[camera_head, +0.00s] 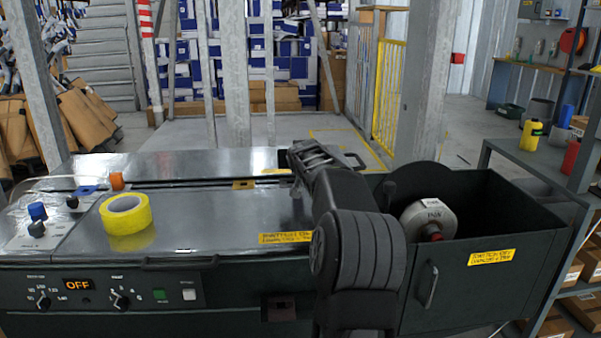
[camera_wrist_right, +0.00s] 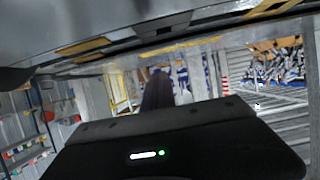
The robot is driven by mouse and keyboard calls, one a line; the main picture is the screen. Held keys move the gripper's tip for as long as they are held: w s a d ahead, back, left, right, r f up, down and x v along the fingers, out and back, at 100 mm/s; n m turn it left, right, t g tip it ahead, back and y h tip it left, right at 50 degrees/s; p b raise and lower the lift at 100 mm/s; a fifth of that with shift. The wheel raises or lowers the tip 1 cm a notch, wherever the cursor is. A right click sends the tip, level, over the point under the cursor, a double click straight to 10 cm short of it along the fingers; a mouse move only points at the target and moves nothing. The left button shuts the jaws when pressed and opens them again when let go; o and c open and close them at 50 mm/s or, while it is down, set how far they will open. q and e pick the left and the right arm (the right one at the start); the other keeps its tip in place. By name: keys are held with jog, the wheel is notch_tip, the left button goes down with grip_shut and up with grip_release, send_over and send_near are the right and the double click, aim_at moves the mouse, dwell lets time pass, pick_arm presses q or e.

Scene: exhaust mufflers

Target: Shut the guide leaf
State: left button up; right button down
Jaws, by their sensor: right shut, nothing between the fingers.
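The machine's flat metal top (camera_head: 200,215) spans the left and middle of the head view. A separate long metal strip (camera_head: 190,163) lies along its back edge. I cannot tell for certain which part is the guide leaf; my right arm hides some of the top's right end. My right gripper (camera_head: 306,158) is over that right end, near the back edge. In the wrist view the right gripper (camera_wrist_right: 157,88) is shut and empty, with the machine's edge along the top of the picture. I cannot tell whether it touches anything. My left gripper is out of view.
A yellow tape roll (camera_head: 126,215) lies on the top's left part. An open dark bin (camera_head: 503,225) at the right holds a round grey part (camera_head: 428,218). The control panel (camera_head: 110,293) reads OFF.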

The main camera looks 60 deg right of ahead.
jog(key=s+a+b, duration=0.1)
jog(key=a+b, duration=0.1)
jog(key=s+a+f+b, duration=0.1)
jog(key=s+a+b, duration=0.1)
jog(key=s+a+f+b, duration=0.1)
jog(key=s+a+b, duration=0.1)
jog(key=shift+s+a, duration=0.25)
jog(key=shift+a, duration=0.05)
jog(key=shift+s+a, duration=0.25)
jog(key=shift+a, duration=0.1)
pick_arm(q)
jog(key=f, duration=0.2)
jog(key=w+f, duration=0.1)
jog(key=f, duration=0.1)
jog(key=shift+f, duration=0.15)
pick_arm(e)
jog(key=shift+r, duration=0.1)
